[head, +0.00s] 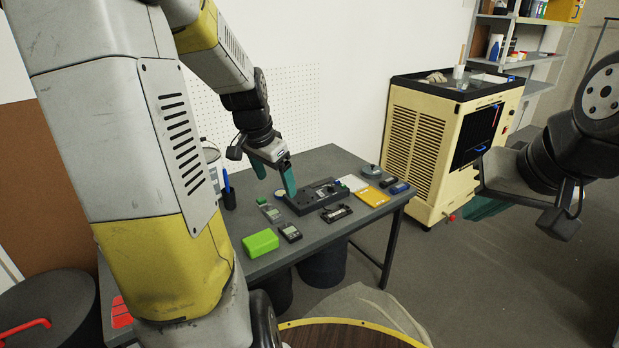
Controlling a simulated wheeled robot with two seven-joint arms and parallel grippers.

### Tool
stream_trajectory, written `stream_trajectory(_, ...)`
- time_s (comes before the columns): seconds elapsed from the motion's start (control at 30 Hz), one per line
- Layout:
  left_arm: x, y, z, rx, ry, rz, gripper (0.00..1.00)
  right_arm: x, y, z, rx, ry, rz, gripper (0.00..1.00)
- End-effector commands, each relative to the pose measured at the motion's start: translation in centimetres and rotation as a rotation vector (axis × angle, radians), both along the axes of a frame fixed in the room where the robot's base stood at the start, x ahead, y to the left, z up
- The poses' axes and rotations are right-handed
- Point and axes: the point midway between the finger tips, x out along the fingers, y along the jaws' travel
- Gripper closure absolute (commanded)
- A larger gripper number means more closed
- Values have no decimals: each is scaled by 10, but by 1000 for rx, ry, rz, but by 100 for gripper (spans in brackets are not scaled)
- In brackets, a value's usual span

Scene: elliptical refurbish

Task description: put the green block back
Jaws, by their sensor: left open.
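A bright green block (260,243) lies on the near part of the dark grey table (325,158), left of a small grey meter (290,232). My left gripper (276,186) is open, its two teal fingers apart and pointing down, above the table and beyond the block. I see nothing between the fingers. One finger is in front of the left end of a dark grey fixture (318,195), and contact cannot be told. My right gripper (486,208) is at the right, away from the table; its teal finger is partly hidden behind its own body.
A yellow pad (371,196), a white card (352,183), a black tray (337,213) and small devices crowd the table's right half. A blue pen stands in a dark cup (228,198) at the left. A cream machine (437,150) stands behind the right end.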

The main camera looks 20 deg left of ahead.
Motion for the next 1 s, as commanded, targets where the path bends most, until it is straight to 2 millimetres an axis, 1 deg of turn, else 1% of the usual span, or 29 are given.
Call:
stream_trajectory(0.03, -15, -18, 23, 2, -29, 29, 15, 0, 0, 0, 0, 0, 0, 100)
stream_trajectory(0.1, -38, -39, 46, -18, -59, 88, 15, 0, 0, 0, 0, 0, 0, 100)
stream_trajectory(0.17, -59, -55, 64, -45, -88, 138, 15, 0, 0, 0, 0, 0, 0, 100)
stream_trajectory(0.2, -74, -65, 73, -68, -104, 172, 15, 0, 0, 0, 0, 0, 0, 100)
stream_trajectory(0.3, -108, -85, 90, -137, -141, 242, 15, 0, 0, 0, 0, 0, 0, 100)
stream_trajectory(0.4, -135, -97, 98, -207, -162, 297, 15, 0, 0, 0, 0, 0, 0, 100)
stream_trajectory(0.5, -153, -105, 102, -260, -173, 333, 15, 0, 0, 0, 0, 0, 0, 100)
stream_trajectory(0.6, -162, -108, 102, -288, -175, 350, 15, 0, 0, 0, 0, 0, 0, 100)
stream_trajectory(0.67, -164, -109, 102, -295, -174, 355, 15, 0, 0, 0, 0, 0, 0, 100)
stream_trajectory(1.0, -164, -109, 103, -295, -174, 356, 15, 0, 0, 0, 0, 0, 0, 100)
